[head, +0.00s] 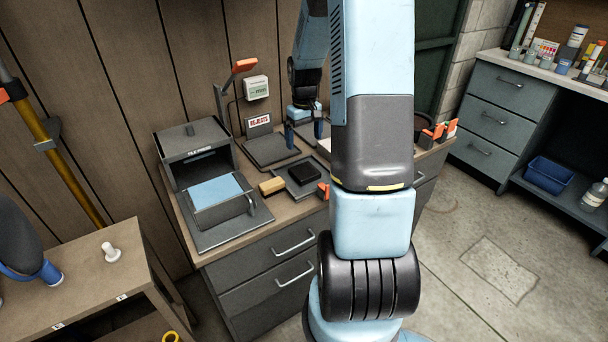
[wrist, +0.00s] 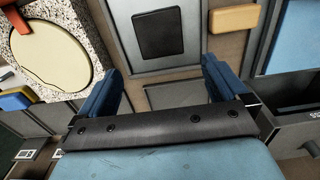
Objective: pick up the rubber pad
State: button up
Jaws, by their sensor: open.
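The rubber pad looks to be the black, roughly square pad (head: 304,173) lying on a grey plate (head: 316,192) on the bench. It also shows in the wrist view (wrist: 160,33) at the top centre, lying flat on its plate. My gripper (head: 304,131) is above the back of the bench, behind the pad in the head view. In the wrist view its two blue fingers are wide apart (wrist: 160,82), with nothing between them. The pad lies beyond the fingertips, apart from them.
A yellow-tan block (head: 272,186) lies left of the pad. A dark open box with a blue sheet (head: 217,190) stands further left. A "REJECTS" sign (head: 259,122) stands at the back. A speckled block with a cream disc (wrist: 50,45) is at left in the wrist view.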

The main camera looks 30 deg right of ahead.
aim_at(305, 170)
notch_tip(305, 170, down, 13)
jog(key=shift+s, duration=0.1)
dwell(0.6)
jog(key=shift+c, duration=0.5)
jog(key=c, duration=0.7)
jog(key=shift+c, duration=0.4)
jog(key=shift+r, duration=0.15)
